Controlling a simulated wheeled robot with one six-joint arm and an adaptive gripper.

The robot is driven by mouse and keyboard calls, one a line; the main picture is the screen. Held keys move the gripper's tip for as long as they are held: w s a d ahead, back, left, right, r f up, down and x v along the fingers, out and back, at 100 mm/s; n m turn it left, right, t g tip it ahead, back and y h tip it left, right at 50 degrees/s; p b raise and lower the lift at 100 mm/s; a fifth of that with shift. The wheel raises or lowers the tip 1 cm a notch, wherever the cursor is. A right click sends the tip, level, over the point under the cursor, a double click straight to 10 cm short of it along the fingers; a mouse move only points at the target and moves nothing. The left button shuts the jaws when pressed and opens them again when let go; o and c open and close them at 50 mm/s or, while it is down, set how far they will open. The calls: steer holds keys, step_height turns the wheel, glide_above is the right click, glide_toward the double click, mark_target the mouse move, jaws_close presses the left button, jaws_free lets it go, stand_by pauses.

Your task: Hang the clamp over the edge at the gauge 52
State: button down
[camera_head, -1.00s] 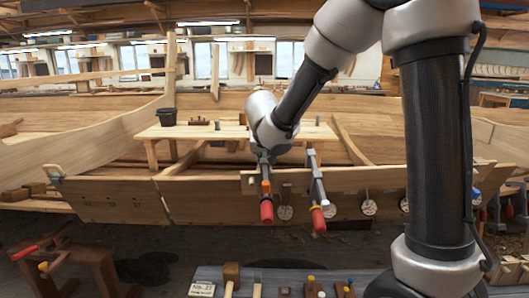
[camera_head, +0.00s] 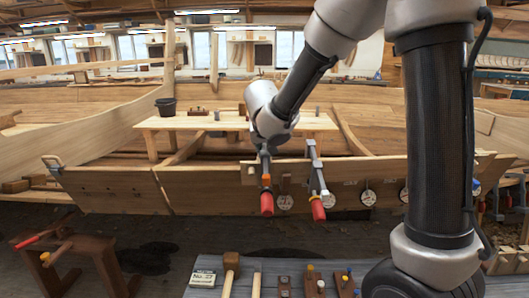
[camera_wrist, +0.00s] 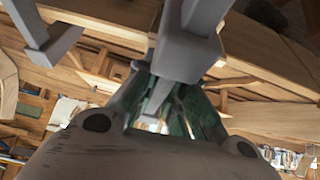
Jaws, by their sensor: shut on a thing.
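My gripper (camera_head: 264,148) is shut on a grey clamp with a red handle (camera_head: 266,203), at the plank's top edge. The clamp hangs down in front of the plank; whether its hook rests on the edge cannot be told. In the wrist view my gripper (camera_wrist: 165,105) has the clamp's grey bar (camera_wrist: 190,50) between its fingers. The hull plank (camera_head: 225,188) has white round gauges (camera_head: 285,202) along its right part; their numbers are too small to read.
A second clamp (camera_head: 317,185) with a red handle hangs over the edge just to the right. Another clamp (camera_head: 53,165) sits at the plank's left end. A table (camera_head: 225,122) stands behind. A bench with mallets (camera_head: 231,262) is in front, a brown stand (camera_head: 70,262) at left.

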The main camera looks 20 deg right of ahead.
steer(key=shift+s+a+r, duration=0.1)
steer(key=shift+s+r, duration=0.1)
steer(key=shift+r, duration=0.65)
steer(key=shift+s+a+r, duration=0.15)
steer(key=shift+s+r, duration=0.1)
steer(key=shift+r, duration=0.6)
steer(key=shift+s+a+r, duration=0.1)
steer(key=shift+s+r, duration=0.1)
steer(key=shift+r, duration=0.65)
steer(key=shift+s+a+r, duration=0.1)
steer(key=shift+s+r, duration=0.25)
steer(key=shift+r, duration=0.6)
steer(key=shift+s+a+r, duration=0.1)
steer(key=shift+s+r, duration=0.25)
steer(key=shift+r, duration=0.55)
steer(key=shift+s+a+r, duration=0.1)
steer(key=shift+s+r, duration=0.25)
steer(key=shift+r, duration=0.6)
